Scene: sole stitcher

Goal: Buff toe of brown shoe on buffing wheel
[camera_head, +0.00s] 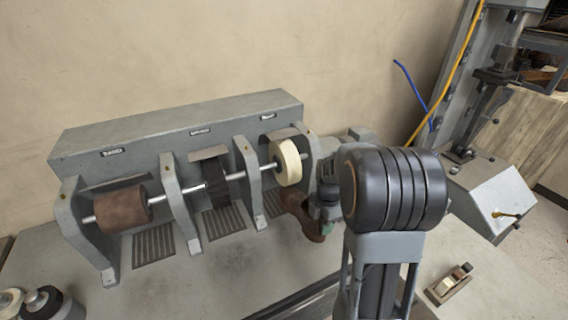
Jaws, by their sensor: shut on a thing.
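The cream buffing wheel (289,163) is at the right end of the shaft on the grey finishing machine (180,135). The brown shoe (296,207) is just below and to the right of this wheel. My gripper (325,212) is shut on the shoe, and my dark arm link partly hides the gripper on the right. One end of the shoe points up towards the underside of the wheel. I cannot tell whether they touch. The rest of the shoe slopes down to the right, beside my gripper.
A brown drum (122,209) and a black brush wheel (215,181) share the shaft, between grey upright brackets (180,205). Spools (45,303) stand at the lower left. A small wood-and-metal tool (449,284) lies at the right. The bench front is mostly clear.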

